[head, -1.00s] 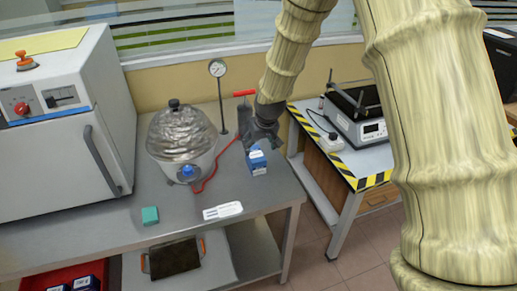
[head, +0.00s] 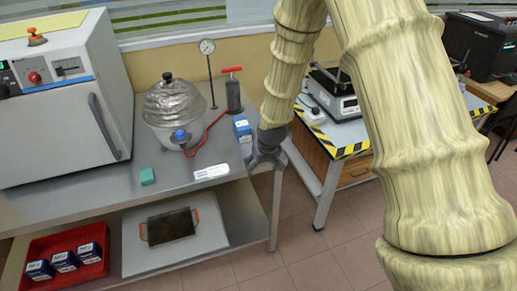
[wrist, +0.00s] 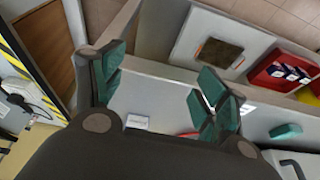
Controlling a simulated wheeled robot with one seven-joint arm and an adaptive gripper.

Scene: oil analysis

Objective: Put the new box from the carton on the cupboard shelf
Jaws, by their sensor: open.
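A blue and white box (head: 242,130) stands on the steel bench top, near its right end beside the hand pump. Several similar dark blue and white boxes (head: 64,262) sit in a red tray (head: 108,262) at the lower left. The tray also shows at the right of the wrist view (wrist: 259,76). My gripper (head: 266,163) is at the right front corner of the bench, apart from the standing box. In the wrist view its teal-padded fingers (wrist: 158,92) are spread wide with nothing between them. I cannot make out a carton or cupboard.
A dark tray (head: 171,227) lies below. A striped-edge table (head: 350,150) stands right.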

